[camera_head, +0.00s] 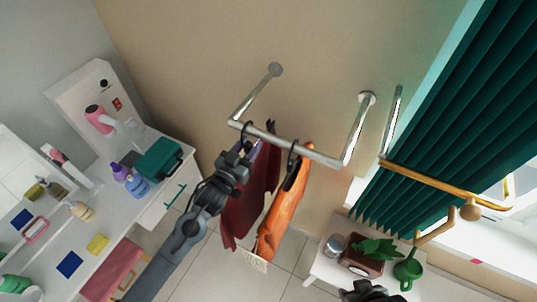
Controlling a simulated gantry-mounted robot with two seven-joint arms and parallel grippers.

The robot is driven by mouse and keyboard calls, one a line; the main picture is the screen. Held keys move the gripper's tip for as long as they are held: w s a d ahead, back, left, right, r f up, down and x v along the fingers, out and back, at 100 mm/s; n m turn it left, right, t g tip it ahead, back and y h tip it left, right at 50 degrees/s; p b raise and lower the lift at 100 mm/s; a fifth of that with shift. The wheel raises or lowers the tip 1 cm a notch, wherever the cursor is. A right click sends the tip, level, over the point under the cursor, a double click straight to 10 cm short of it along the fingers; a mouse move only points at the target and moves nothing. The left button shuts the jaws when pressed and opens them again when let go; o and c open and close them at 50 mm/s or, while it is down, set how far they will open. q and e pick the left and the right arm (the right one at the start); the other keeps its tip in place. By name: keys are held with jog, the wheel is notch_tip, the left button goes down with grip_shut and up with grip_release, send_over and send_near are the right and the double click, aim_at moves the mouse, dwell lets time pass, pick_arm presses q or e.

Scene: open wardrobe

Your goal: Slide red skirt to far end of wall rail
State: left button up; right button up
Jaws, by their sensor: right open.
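The dark red skirt (262,196) hangs by a black hook from the silver wall rail (322,155), towards the rail's left end. An orange garment (284,215) hangs on the same rail, just right of the skirt. My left gripper (247,155) is at the skirt's upper left edge, close under the rail and beside the hanger. The gripper's body hides its fingertips, so I cannot tell whether it is shut on the hanger or the skirt. My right gripper (368,291) is at the bottom edge, partly cut off, open and away from the rail.
A white side table (318,266) holds a plant in a brown box (360,258) and a green watering can (407,269), close to my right gripper. A brass curtain rail (440,183) and green curtain (440,130) are at right. A cluttered white counter (105,225) stands left.

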pick_arm(q)
jog(key=shift+o, duration=1.1)
jog(key=shift+f, duration=0.1)
jog(key=shift+s, duration=0.1)
jog(key=b+v, duration=0.2)
jog(key=v, duration=0.8)
jog(key=shift+s+a, duration=0.15)
jog(key=shift+s, duration=0.15)
